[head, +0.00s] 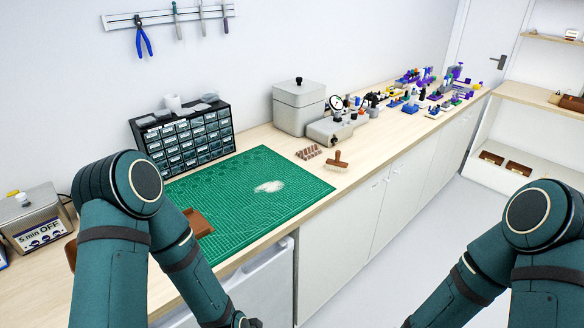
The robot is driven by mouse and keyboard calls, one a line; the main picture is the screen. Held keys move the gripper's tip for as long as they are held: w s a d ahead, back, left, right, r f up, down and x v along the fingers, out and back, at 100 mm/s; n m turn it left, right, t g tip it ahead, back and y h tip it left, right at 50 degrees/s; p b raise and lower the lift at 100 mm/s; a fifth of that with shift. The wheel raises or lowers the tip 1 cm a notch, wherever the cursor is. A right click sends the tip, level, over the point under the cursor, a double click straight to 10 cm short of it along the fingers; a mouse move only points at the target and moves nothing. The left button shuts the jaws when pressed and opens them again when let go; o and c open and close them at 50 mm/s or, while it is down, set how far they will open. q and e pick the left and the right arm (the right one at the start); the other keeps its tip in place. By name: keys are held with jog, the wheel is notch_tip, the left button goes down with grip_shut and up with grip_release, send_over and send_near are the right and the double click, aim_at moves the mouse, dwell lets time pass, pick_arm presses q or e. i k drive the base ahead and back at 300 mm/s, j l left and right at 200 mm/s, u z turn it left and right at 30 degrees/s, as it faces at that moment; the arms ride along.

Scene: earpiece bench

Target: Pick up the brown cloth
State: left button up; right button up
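I see nothing I can surely name as the brown cloth. A flat brown piece (199,223) lies at the left part of the green mat (300,205), partly hidden behind my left arm. A brown edge also shows on the other side of that arm, and I cannot tell if it is the same thing. A pale whitish patch (269,186) lies on the mat; what it is cannot be told. My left arm reaches down in front of the bench to the bottom edge, and my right arm is at the lower right.
A wooden brush (337,160) and a small brown rack (308,152) lie at the mat's far right corner. A drawer cabinet (185,140), a grey box (299,105) and a timer device (40,220) stand on the bench. The mat's middle is mostly clear.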

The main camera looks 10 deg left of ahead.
aim_at(312, 151)
jog(key=i+l, duration=0.2)
jog(key=i+l+u, duration=0.15)
jog(key=l, duration=0.25)
jog(key=i+l, duration=0.15)
jog(key=l, duration=0.2)
jog(key=i+l+u, duration=0.15)
jog(key=i+l, duration=0.2)
jog(key=l, duration=0.3)
jog(key=u, duration=0.05)
